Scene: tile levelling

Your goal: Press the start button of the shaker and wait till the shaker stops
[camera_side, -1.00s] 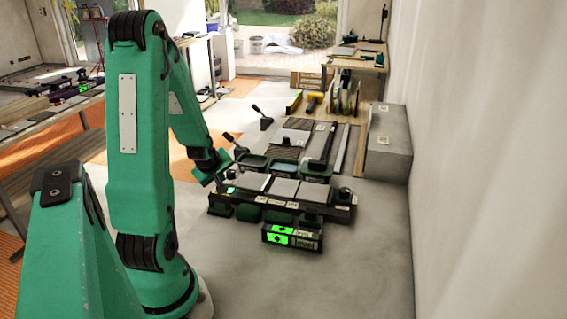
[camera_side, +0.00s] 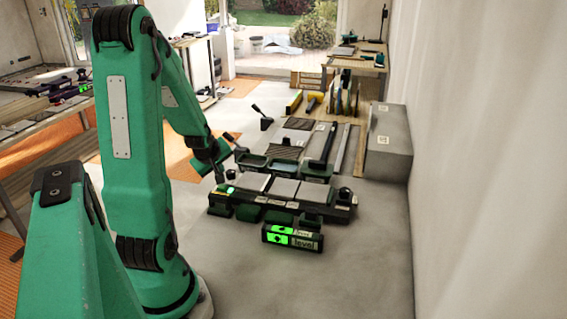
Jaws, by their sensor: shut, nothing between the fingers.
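The shaker is a long dark bed (camera_side: 330,209) on the floor in the middle of the side view, with pale square tiles (camera_side: 284,188) lying in a row on it. A small bright green spot (camera_side: 230,189) shows at its left end; I cannot tell whether it is the start button or a lamp. My gripper (camera_side: 219,178) is shut and empty, pointing down just above and beside that left end. The fingertips are small here, and I cannot tell any contact. A box with lit green panels and the word "level" (camera_side: 306,244) is at the shaker's front.
Green trays (camera_side: 316,169) stand close behind the shaker. Behind them lie dark slabs and bars (camera_side: 322,146), and a grey block (camera_side: 388,142) is against the right wall. The floor at the front right (camera_side: 365,265) is clear.

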